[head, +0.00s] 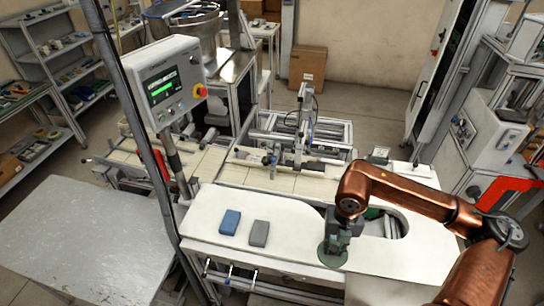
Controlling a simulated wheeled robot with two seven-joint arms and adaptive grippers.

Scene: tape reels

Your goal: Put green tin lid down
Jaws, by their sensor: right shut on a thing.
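The green tin lid (332,254) is a dark green disc low in the head view, over the front part of the white worktop (290,252). My right gripper (337,236) points down from the copper arm and is shut on the lid. The gripper hides part of the lid's far side. I cannot tell whether the lid touches the worktop or hangs just above it. My left gripper is not in view.
A blue block (230,222) and a grey block (259,233) lie on the worktop left of the lid. An opening behind the gripper holds something green (373,213). A control panel (166,82) stands at left. The worktop between grey block and lid is clear.

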